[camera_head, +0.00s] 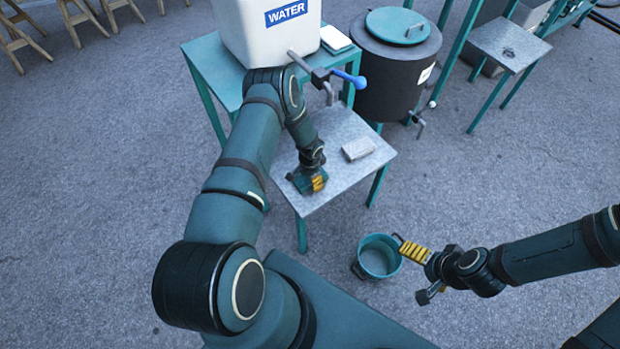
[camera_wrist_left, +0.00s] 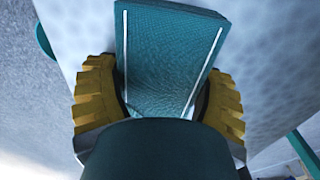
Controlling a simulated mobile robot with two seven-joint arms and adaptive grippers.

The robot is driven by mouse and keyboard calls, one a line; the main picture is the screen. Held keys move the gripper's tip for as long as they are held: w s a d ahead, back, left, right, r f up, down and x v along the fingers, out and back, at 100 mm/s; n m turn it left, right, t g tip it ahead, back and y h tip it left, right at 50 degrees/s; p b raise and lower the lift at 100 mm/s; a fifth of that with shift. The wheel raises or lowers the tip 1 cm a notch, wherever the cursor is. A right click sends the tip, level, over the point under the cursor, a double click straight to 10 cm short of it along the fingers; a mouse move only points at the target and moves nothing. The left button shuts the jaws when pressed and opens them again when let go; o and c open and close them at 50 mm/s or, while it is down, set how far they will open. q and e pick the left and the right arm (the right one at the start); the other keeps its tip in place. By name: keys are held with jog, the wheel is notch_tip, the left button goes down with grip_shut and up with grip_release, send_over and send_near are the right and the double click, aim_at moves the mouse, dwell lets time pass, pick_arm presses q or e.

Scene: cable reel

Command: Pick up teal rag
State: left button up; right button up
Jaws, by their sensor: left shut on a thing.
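The teal rag (camera_wrist_left: 168,55) is folded flat, with a white stripe along each side. In the left wrist view it stands between the yellow fingers of my left gripper (camera_wrist_left: 160,100), which is shut on it. In the head view my left gripper (camera_head: 316,182) is low at the front left of the small metal table (camera_head: 335,190), and the teal rag shows only as a small patch beside it. I cannot tell whether the rag is clear of the tabletop. My right gripper (camera_head: 418,272) is beside the teal bucket (camera_head: 378,257); its finger opening is not clear.
A pale block (camera_head: 358,149) lies on the same small table. Behind it are a white water container (camera_head: 265,35) with a blue-handled tap (camera_head: 349,77) and a dark lidded drum (camera_head: 397,70). The bucket stands on the ground before the table.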

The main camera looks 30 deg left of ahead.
pick_arm(q)
notch_tip(320, 180, up, 10)
jog(key=shift+r+p, duration=0.1)
jog(key=shift+p, duration=0.9)
